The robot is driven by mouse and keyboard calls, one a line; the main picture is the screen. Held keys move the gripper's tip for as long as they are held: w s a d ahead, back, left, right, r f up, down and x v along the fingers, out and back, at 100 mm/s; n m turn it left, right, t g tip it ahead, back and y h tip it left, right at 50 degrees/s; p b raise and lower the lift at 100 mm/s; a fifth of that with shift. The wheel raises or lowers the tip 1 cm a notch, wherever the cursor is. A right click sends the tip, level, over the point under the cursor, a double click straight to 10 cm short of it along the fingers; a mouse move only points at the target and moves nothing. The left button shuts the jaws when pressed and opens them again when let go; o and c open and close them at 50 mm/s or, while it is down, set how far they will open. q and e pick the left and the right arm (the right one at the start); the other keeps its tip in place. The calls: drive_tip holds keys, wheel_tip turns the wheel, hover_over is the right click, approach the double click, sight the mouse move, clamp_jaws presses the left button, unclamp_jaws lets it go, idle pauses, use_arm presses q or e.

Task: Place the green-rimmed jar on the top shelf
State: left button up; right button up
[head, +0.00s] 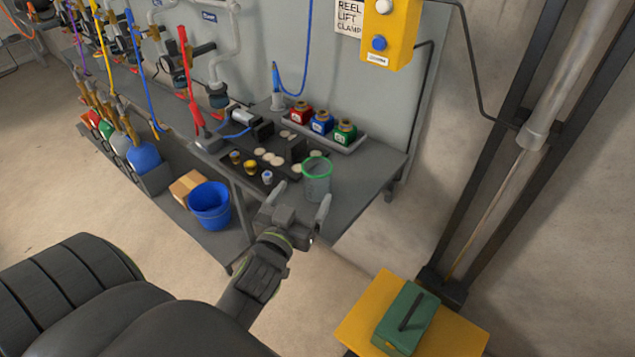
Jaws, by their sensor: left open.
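The green-rimmed jar (317,183) is a clear, greyish cup with a bright green rim. It stands upright on the grey bench (366,176) near its front edge. My left gripper (303,194) is open, its two fingers pointing toward the jar. The fingertips look close to the jar, one on its left and one by its lower right. I cannot tell whether they touch it. No top shelf is clearly identifiable in the head view. My right gripper is not in view.
A tray behind the jar holds red (301,112), blue (322,122) and green (345,132) bottles. Small capped vials and pale discs lie left of the jar. A blue bucket (210,205) stands lower left. A green box (405,318) sits on a yellow platform (459,332) at front right.

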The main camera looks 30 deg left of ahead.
sight(322, 166)
use_arm(q)
drive_tip(key=x, duration=0.3)
drive_tip(key=shift+w, duration=0.25)
drive_tip(key=shift+f+p+x, duration=0.2)
drive_tip(key=shift+x, duration=1.2)
drive_tip(key=shift+f+p+x, duration=0.15)
drive_tip(key=shift+f+x, duration=0.05)
drive_tip(key=shift+x, duration=1.15)
drive_tip(key=shift+d, duration=0.15)
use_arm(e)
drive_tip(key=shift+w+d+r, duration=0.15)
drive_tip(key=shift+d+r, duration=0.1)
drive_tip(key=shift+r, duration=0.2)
use_arm(q)
drive_tip(key=shift+c, duration=0.2)
